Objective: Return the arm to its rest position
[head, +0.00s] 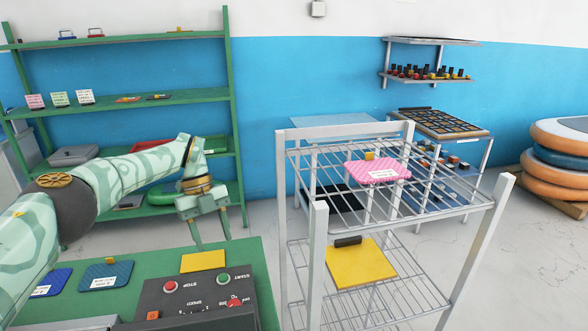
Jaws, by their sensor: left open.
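My left arm (120,178) comes in from the left in the head view, with a pale green patterned surface. It bends down at the wrist. My left gripper (210,235) points downward and is open, with nothing between its fingers. It hangs over the far edge of the green table (235,262), just behind the yellow square (203,262) there. My right gripper does not show.
A control box (195,295) with start and stop buttons stands on the table, with blue pads (106,275) to its left. A metal rack (330,130) holding a pink board (377,172) and a yellow board (360,262) stands right. Green shelves (130,100) stand behind.

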